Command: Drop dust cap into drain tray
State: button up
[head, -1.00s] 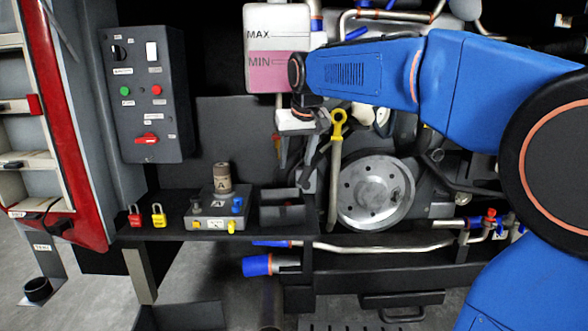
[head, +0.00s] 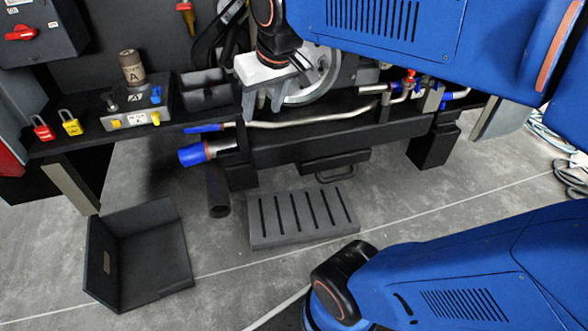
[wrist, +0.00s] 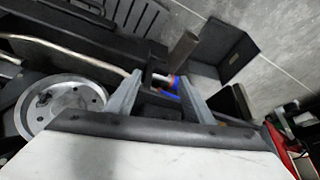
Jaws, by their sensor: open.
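A blue cap (head: 192,155), which looks like the dust cap, sits on the end of a short pipe stub with an orange ring under the black shelf. It also shows in the wrist view (wrist: 172,82), between and beyond my fingers. My gripper (head: 264,106) is open and empty, right of the cap and above it in the head view, with its fingers pointing down. It fills the lower wrist view (wrist: 162,78). A black open tray (head: 155,255) with a raised side lies on the floor at lower left; it seems to be the drain tray and also shows in the wrist view (wrist: 212,52).
A grey slotted plate (head: 300,215) lies on the floor right of the tray. A dark vertical tube (head: 217,190) stands below the cap. A silver pipe (head: 310,122) runs along the shelf. Padlocks and a block with a brown cylinder (head: 131,67) stand on the shelf.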

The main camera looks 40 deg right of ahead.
jog(key=s+f, duration=1.1)
jog(key=shift+s+d, duration=0.15)
jog(key=shift+s, duration=0.15)
jog(key=shift+c, duration=0.2)
